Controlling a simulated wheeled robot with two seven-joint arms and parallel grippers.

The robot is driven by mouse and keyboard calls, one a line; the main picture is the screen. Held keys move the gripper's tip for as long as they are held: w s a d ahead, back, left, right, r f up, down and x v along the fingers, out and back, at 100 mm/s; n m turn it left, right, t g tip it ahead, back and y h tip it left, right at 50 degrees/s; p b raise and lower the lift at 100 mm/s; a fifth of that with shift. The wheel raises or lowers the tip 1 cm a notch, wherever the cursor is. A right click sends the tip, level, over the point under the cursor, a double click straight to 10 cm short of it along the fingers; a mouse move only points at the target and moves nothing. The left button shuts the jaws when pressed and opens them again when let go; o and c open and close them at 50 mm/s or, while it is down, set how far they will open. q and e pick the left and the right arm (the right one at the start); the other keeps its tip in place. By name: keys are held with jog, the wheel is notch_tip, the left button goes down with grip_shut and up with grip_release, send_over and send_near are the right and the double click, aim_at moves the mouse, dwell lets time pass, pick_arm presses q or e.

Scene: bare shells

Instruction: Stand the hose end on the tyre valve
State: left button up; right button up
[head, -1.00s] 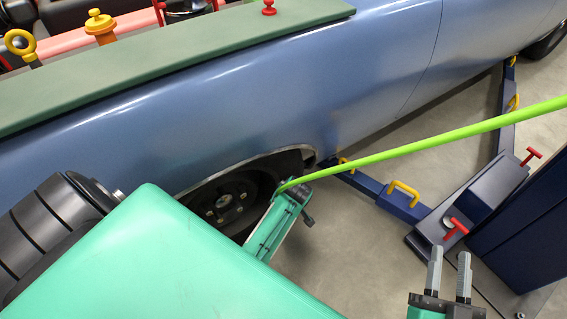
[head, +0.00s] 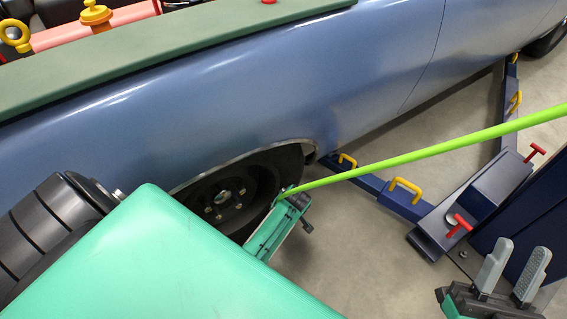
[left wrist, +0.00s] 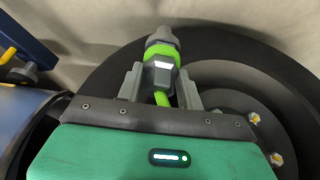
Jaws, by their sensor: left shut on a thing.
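My left gripper (left wrist: 161,88) is shut on the hose end (left wrist: 161,55), a green and grey fitting with a grey tip, in the left wrist view. The gripper also shows at the wheel in the head view (head: 290,200), its fingers mostly hidden. The bright green hose (head: 430,150) runs from there to the right edge. The dark tyre (left wrist: 225,50) lies behind the hose end; contact cannot be told. It also shows under the wheel arch in the head view (head: 288,165). I cannot make out the tyre valve. My right gripper (head: 511,268) is open and empty at the lower right.
The blue car (head: 300,90) fills the upper left, with a green mat (head: 180,48) along its fender. A dark blue lift arm with yellow handles (head: 405,190) and red-handled pins (head: 460,225) stands at the right. Bare floor (head: 370,260) lies between the wheel and the lift.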

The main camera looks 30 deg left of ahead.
pick_arm(q)
jog(key=o, duration=1.1)
jog(key=shift+f, duration=0.1)
jog(key=shift+c, duration=0.2)
